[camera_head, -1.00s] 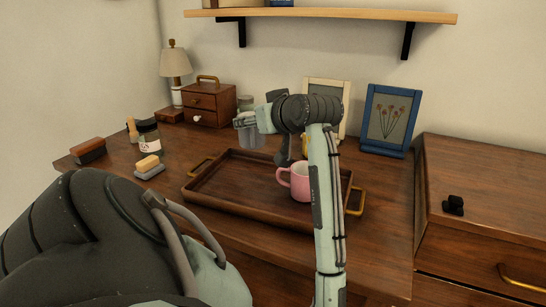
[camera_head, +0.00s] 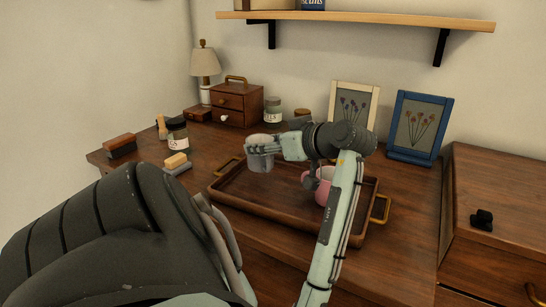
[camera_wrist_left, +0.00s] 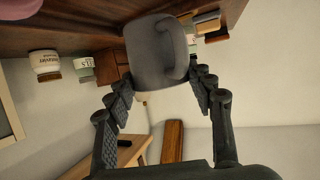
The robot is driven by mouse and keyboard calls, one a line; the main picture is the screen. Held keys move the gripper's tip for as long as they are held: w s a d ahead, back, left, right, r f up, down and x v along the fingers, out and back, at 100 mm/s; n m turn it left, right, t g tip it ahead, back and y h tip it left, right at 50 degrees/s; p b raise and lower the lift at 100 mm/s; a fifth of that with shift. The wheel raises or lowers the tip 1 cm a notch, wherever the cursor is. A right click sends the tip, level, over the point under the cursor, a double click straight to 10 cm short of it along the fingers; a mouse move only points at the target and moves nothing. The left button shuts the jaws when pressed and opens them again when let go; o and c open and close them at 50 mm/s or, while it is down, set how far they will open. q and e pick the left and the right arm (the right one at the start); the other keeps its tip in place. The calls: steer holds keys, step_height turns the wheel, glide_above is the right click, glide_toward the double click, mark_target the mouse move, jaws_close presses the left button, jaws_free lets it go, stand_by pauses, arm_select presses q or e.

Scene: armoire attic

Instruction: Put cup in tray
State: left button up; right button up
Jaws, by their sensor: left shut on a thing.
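A grey cup (camera_head: 260,160) is held by my left gripper (camera_head: 272,147), over the back left part of the brown wooden tray (camera_head: 262,208). In the left wrist view, the cup (camera_wrist_left: 158,52) sits between the two fingers of the gripper (camera_wrist_left: 160,92), with its handle to the right. The cup appears above the tray floor; I cannot tell the exact gap. A pink mug (camera_head: 322,191) stands in the right part of the tray, partly hidden by my left arm. My right gripper is not in view.
Behind stand a small drawer box (camera_head: 238,103), a pale jar (camera_head: 272,109) and two picture frames (camera_head: 355,105) (camera_head: 420,127). The tray's left and front floor looks clear.

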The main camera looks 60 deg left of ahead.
arm_select(q)
steer(key=shift+w+f, duration=0.4)
steer(key=shift+w, duration=0.3)
step_height(320, 180, down, 3)
steer(key=shift+f, duration=0.5)
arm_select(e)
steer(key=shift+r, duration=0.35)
arm_select(q)
steer(key=shift+f, duration=0.15)
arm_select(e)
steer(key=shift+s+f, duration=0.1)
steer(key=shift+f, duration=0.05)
arm_select(q)
steer(key=o, duration=1.3)
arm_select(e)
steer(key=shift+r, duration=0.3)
arm_select(q)
steer(key=shift+r, duration=0.2)
